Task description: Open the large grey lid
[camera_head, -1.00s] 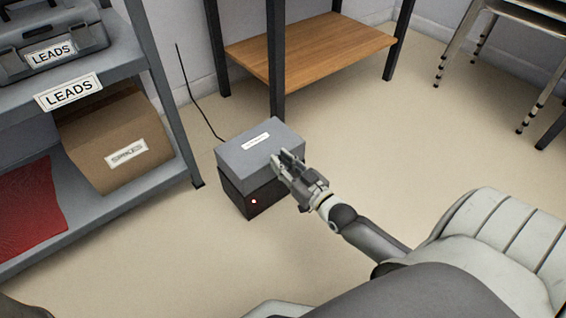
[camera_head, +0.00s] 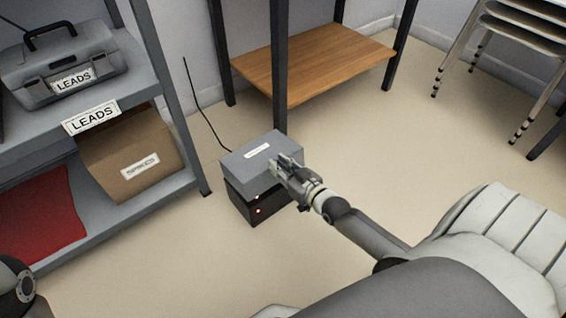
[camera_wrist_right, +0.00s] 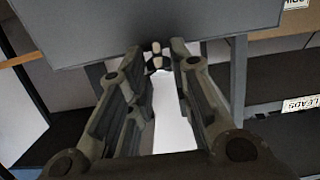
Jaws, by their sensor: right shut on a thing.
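The large grey lid (camera_head: 250,157), with a white label on top, sits on a dark box (camera_head: 262,208) on the floor. Its near edge is raised and tilted off the box, and a dark gap shows below it. Two small red lights show on the box front. My right gripper (camera_head: 279,166) is shut on the near right edge of the lid. In the right wrist view the grey lid (camera_wrist_right: 150,28) fills the top, just beyond the fingers (camera_wrist_right: 157,62); the fingertips' contact is partly hidden. My left gripper is out of view.
A grey shelf unit (camera_head: 145,88) stands at left, with a toolbox (camera_head: 62,68) labelled LEADS, a cardboard box (camera_head: 135,158) and a red item (camera_head: 45,215). A wooden-shelved rack (camera_head: 315,60) stands behind. Stools (camera_head: 515,40) are at upper right. The floor between is clear.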

